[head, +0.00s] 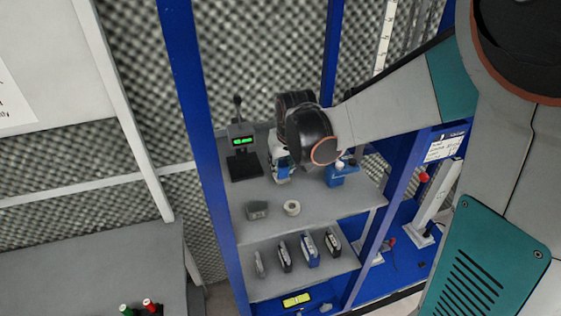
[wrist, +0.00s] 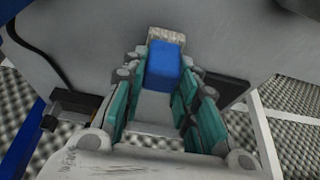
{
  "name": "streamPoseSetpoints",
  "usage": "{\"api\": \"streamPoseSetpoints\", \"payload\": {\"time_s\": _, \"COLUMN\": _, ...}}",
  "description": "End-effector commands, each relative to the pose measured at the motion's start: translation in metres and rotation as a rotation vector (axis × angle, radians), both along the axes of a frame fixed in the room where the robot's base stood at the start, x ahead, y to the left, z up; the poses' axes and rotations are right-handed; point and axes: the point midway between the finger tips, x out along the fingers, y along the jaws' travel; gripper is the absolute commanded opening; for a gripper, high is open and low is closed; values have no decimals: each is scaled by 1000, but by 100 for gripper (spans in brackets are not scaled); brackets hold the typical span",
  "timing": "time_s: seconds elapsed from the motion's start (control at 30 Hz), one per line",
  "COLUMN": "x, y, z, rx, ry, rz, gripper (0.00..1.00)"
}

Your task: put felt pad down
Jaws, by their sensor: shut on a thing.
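The felt pad (wrist: 163,64) shows in the wrist view as a blue block with a tan, rough-looking strip at its far end. My gripper (wrist: 158,84) is shut on it, with teal fingers on both sides. A grey surface lies behind the pad; I cannot tell whether the pad touches it. In the head view my gripper (head: 282,168) is over the upper grey shelf (head: 325,205), below the dark wrist joint.
On the upper shelf stand a black device with a green display (head: 243,155) at left, a blue box (head: 342,174) at right, and a grey block (head: 257,210) and white ring (head: 292,208) in front. Several upright items stand on the lower shelf (head: 270,287). A blue post (head: 190,110) stands left.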

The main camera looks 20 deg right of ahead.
Motion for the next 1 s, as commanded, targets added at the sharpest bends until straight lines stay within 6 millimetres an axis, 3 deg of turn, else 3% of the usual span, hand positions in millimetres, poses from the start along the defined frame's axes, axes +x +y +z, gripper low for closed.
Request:
{"api": "streamPoseSetpoints", "payload": {"time_s": 0.03, "x": 0, "y": 0, "z": -2, "rx": 0, "ry": 0, "rz": 0, "gripper": 0}}
{"api": "streamPoseSetpoints", "payload": {"time_s": 0.07, "x": 0, "y": 0, "z": -2, "rx": 0, "ry": 0, "rz": 0, "gripper": 32}}
{"api": "streamPoseSetpoints", "payload": {"time_s": 0.13, "x": 0, "y": 0, "z": -1, "rx": 0, "ry": 0, "rz": 0, "gripper": 48}}
{"api": "streamPoseSetpoints", "payload": {"time_s": 0.57, "x": 0, "y": 0, "z": -4, "rx": 0, "ry": 0, "rz": 0, "gripper": 48}}
{"api": "streamPoseSetpoints", "payload": {"time_s": 0.77, "x": -10, "y": 0, "z": 18, "rx": 0, "ry": 0, "rz": 0, "gripper": 48}}
{"api": "streamPoseSetpoints", "payload": {"time_s": 1.0, "x": -27, "y": -3, "z": 58, "rx": 0, "ry": 0, "rz": 1, "gripper": 48}}
